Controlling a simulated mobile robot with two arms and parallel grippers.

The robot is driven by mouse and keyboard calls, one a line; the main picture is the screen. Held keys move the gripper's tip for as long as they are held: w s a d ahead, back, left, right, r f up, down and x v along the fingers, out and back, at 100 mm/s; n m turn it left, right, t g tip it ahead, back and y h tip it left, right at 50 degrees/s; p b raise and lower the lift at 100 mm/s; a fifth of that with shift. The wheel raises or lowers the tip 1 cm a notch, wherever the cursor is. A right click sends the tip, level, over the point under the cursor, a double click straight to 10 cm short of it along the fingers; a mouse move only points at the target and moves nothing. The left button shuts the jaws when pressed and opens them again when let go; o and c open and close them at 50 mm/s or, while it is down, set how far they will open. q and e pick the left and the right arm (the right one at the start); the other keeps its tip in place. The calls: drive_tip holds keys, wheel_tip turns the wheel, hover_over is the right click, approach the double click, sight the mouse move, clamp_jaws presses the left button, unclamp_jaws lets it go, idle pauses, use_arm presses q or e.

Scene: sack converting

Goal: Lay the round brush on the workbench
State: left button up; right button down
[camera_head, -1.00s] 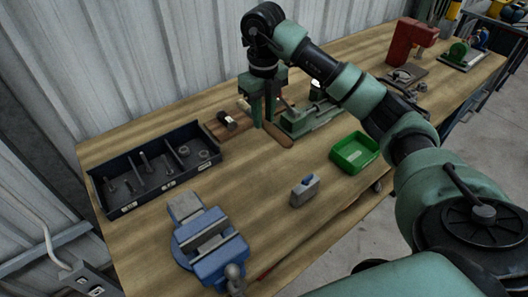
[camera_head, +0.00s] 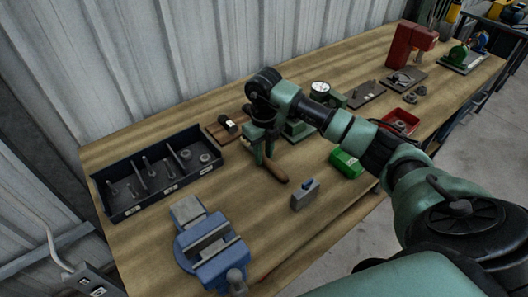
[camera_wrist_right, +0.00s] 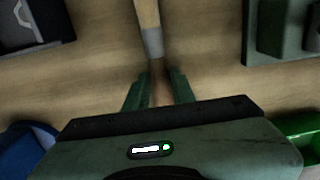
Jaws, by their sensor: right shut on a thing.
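The round brush (camera_head: 276,172) has a brown wooden handle and is held low over the workbench (camera_head: 335,208). My right gripper (camera_head: 263,158) is shut on it, near the middle of the bench. In the right wrist view the brush (camera_wrist_right: 149,20) runs up from between the fingers (camera_wrist_right: 159,92), with a grey band just past them. The part between the fingers is dim, and the gripper body hides the rest. I cannot tell whether the brush touches the bench top. My left gripper is not in view.
A dark divided tray (camera_head: 127,212) holds hardware at the left. A blue vise (camera_head: 210,250) stands at the front. A small grey block (camera_head: 305,196), a green bin (camera_head: 345,164) and a red bin (camera_head: 414,119) lie to the right. Bare wood surrounds the grey block.

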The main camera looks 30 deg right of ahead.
sight(264, 156)
drive_tip(key=c, duration=1.6)
unclamp_jaws()
drive_tip(key=shift+f, duration=0.15)
drive_tip(key=o, duration=0.4)
drive_tip(key=shift+o, duration=0.2)
drive_tip(key=shift+r, duration=0.45)
wheel_tip(264, 156, up, 12)
drive_tip(key=b, duration=0.2)
drive_tip(key=shift+f, duration=0.25)
